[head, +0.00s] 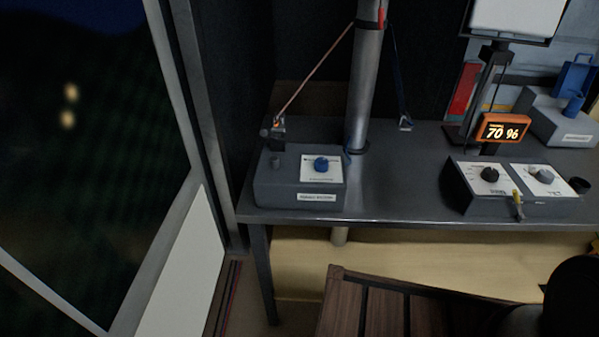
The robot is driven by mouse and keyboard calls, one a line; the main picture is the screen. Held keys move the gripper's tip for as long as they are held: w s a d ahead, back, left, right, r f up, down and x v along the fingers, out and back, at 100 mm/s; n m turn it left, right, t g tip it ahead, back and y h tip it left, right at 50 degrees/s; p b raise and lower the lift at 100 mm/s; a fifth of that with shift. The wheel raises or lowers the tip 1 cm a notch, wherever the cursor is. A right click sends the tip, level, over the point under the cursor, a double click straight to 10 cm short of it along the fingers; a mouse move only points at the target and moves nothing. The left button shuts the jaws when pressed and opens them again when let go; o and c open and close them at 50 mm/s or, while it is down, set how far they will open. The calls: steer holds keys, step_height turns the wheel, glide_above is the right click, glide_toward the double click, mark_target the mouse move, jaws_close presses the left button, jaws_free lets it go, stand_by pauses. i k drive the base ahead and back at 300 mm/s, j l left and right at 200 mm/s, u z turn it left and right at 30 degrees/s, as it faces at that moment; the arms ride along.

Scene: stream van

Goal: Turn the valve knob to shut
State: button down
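A blue knob (321,164) stands on a white labelled plate on top of a grey box (283,187) at the left end of the desk. A second blue knob-like part (573,104) sits on another grey box (556,122) at the far right back. The labels are too small to read, so I cannot tell which one is the valve knob or its setting. My gripper does not show; a dark rounded shape at the lower right looks like part of my arm.
The dark desk (398,187) is bare between the left box and a control box (462,187) with black and grey dials. A metal pole (365,85) rises behind the left box. An orange display (503,130) reads 70 %. A slatted wooden piece (345,305) stands in front.

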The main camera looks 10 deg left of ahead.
mark_target(321, 163)
steer(key=i+u, duration=0.15)
steer(key=u, duration=0.85)
